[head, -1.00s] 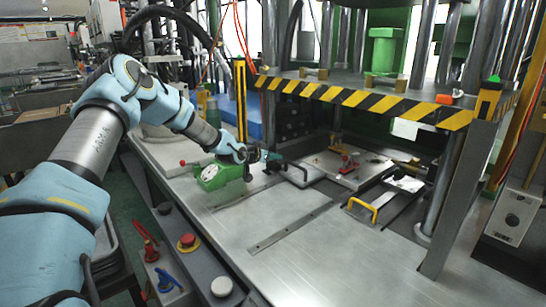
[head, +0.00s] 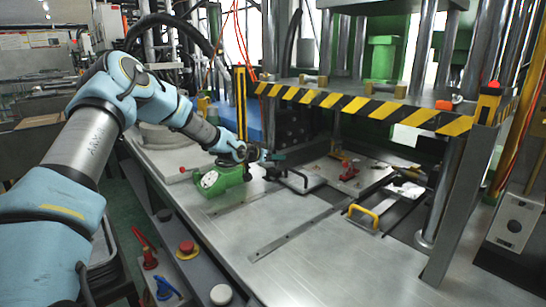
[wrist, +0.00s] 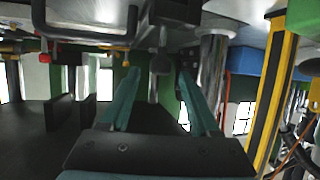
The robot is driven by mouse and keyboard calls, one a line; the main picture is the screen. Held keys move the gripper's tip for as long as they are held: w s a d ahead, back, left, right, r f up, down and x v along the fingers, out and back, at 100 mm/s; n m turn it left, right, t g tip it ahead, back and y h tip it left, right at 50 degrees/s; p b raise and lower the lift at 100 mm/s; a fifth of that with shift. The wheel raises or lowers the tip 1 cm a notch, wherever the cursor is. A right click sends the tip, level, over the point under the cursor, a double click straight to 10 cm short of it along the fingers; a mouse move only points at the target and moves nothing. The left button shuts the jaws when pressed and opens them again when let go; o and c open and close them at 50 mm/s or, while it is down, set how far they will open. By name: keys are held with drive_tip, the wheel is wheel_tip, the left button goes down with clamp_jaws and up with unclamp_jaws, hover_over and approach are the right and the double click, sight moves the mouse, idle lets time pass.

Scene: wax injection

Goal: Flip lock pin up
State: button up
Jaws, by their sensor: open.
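My gripper (head: 272,156) is above the steel table, beside the left edge of the press opening. Its two teal fingers (wrist: 160,76) are apart in the wrist view. A dark rounded knob on a short stem (wrist: 160,62) shows between the fingertips; I cannot tell if it is the lock pin or if the fingers touch it. A plate with a black loop handle (head: 297,182) lies just right of and below my gripper in the head view. No lock pin can be made out clearly in the head view.
A striped press plate (head: 360,100) hangs overhead at the right. The front of the table (head: 300,262) is clear.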

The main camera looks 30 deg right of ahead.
drive_tip(key=shift+a, duration=0.1)
drive_tip(key=b+v, duration=0.3)
drive_tip(key=v, duration=0.7)
drive_tip(key=shift+s+a+r, duration=0.2)
drive_tip(key=shift+a+r, duration=0.05)
drive_tip(key=s+a+f+n+y, duration=0.2)
drive_tip(key=s+a+y, duration=0.1)
drive_tip(key=a, duration=0.7)
drive_tip(key=s+a+f+n+g+y, duration=0.1)
drive_tip(key=s+a+n+y, duration=0.15)
drive_tip(key=a, duration=0.65)
drive_tip(key=s+a+f+n+y, duration=0.1)
drive_tip(key=s+a+f+y, duration=0.2)
drive_tip(key=a, duration=0.7)
drive_tip(key=s+a+r+n+g+y, duration=0.1)
drive_tip(key=s+a+n+g+y, duration=0.2)
drive_tip(key=s+a, duration=1)
drive_tip(key=s+n, duration=0.2)
drive_tip(key=n, duration=0.1)
drive_tip(key=shift+a+r, duration=0.4)
drive_tip(key=shift+y, duration=0.25)
